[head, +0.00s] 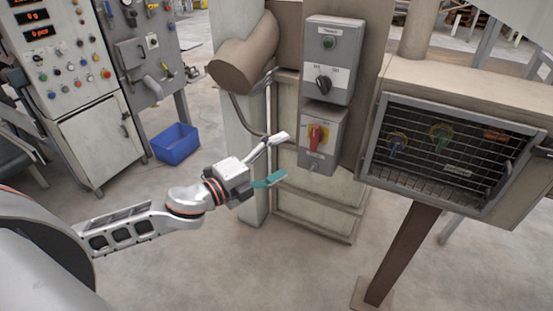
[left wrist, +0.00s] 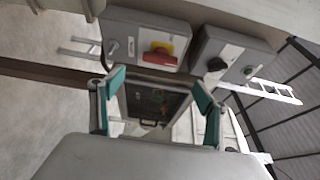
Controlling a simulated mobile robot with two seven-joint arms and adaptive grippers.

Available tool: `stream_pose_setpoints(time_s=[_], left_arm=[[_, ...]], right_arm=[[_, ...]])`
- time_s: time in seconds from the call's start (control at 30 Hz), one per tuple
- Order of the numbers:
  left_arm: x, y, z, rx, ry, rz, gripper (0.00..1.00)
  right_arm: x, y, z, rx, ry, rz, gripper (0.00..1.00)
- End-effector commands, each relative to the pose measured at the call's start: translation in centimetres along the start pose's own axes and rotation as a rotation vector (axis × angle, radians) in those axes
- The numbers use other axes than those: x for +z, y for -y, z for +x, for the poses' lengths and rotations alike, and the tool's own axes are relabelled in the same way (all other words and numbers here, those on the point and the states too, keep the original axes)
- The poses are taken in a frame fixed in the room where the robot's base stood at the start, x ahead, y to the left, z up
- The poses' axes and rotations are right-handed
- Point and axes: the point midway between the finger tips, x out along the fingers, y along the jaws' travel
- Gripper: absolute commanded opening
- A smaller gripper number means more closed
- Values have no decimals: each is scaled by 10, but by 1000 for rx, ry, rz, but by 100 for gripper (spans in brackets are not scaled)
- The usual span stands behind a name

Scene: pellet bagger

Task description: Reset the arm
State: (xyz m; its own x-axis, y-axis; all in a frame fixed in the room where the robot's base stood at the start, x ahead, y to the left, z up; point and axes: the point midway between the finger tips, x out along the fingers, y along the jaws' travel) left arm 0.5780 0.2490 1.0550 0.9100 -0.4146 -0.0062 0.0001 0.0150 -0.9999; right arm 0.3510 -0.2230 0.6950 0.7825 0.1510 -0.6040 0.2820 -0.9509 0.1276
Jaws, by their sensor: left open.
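My left gripper (head: 277,159) is open and empty in front of the machine column. It is a little left of and below the lower grey box (head: 322,160), apart from it. This box carries a red handle on a yellow plate (head: 317,136). The left wrist view shows the gripper's two teal-padded fingers (left wrist: 160,96) spread apart, with nothing between them. The red handle (left wrist: 159,55) and yellow plate lie beyond the fingers there. Above the lower box in the head view is another grey box (head: 333,62) with a black rotary knob (head: 323,84) and a green button (head: 328,43). My right gripper is not seen.
A mesh-fronted cabinet (head: 445,150) on a brown post (head: 402,255) stands at the right. A control panel (head: 65,55) and a blue bin (head: 175,144) are at the back left. The floor (head: 215,270) below my left arm is clear.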

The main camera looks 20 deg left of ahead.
Motion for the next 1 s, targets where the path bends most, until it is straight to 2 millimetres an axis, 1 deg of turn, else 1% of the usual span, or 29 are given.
stream_pose_setpoints(time_s=[0.03,0.2,0.67,0.73,0.77,0.87,0.97,1.0], left_arm=[[0,-1,-4,2,0,-1,75],[0,0,-9,0,-1,1,75],[0,0,-9,0,-1,0,75],[0,-3,-9,4,2,-11,75],[-1,-7,-10,8,5,-26,75],[-4,-33,-13,38,29,-129,75],[-11,-81,-23,93,83,-320,75],[-15,-105,-30,120,114,-415,75]], right_arm=[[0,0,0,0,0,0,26],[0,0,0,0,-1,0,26],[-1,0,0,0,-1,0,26],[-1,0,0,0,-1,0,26],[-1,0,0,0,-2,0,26],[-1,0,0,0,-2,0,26],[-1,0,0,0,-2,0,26],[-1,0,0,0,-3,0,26]])
